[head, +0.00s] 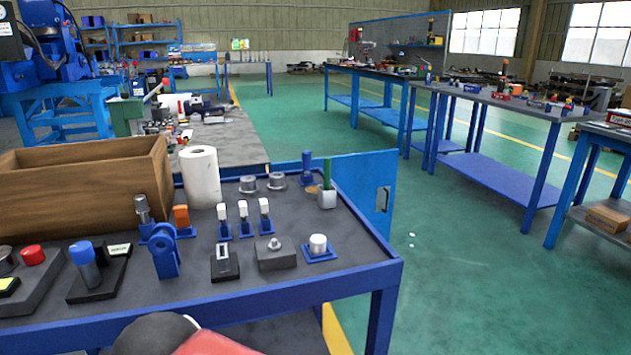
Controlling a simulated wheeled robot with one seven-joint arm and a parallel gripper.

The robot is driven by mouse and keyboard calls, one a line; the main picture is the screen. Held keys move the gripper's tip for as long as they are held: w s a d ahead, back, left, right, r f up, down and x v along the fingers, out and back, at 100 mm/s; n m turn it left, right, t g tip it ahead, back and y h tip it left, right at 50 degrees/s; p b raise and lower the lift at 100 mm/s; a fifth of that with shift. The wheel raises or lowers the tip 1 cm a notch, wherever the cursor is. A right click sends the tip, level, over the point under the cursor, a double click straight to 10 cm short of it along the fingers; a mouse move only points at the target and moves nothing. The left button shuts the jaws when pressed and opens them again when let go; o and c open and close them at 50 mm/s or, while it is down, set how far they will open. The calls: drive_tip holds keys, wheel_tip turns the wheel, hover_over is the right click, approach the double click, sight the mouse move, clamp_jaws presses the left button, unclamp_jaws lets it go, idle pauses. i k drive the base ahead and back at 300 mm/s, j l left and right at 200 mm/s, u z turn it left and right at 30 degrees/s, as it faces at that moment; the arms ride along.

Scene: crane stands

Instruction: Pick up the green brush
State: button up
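A slim green upright handle, likely the green brush (327,172), stands in a small light-grey cup (327,199) near the back right corner of the blue-framed workbench (345,246). Its lower end is hidden inside the cup, and no bristles can be made out. My gripper is not in view. Dark and red rounded parts at the bottom edge seem to be part of my own arm, below and left of the brush and well apart from it.
Beside the cup stand a blue post (307,168) and metal cylinders (276,181). A paper roll (200,177) and a wooden crate (85,185) fill the bench's left. Small blue fixtures (244,220) stand in front. Green floor (450,290) is open to the right.

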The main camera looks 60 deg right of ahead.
sight(327, 160)
drive_tip(key=l+z, duration=0.1)
drive_tip(key=z, duration=1.85)
drive_tip(key=l+u, duration=0.1)
drive_tip(key=u, duration=0.45)
drive_tip(key=l+u, duration=0.25)
drive_tip(key=u, duration=0.2)
drive_tip(key=l+u, duration=0.2)
drive_tip(key=u, duration=0.25)
drive_tip(key=k+l+u, duration=0.1)
drive_tip(key=l+u, duration=0.15)
drive_tip(key=u, duration=0.25)
drive_tip(key=k+l+u, duration=0.1)
drive_tip(key=u, duration=0.35)
drive_tip(key=k+l+u, duration=0.35)
drive_tip(key=k+l, duration=0.65)
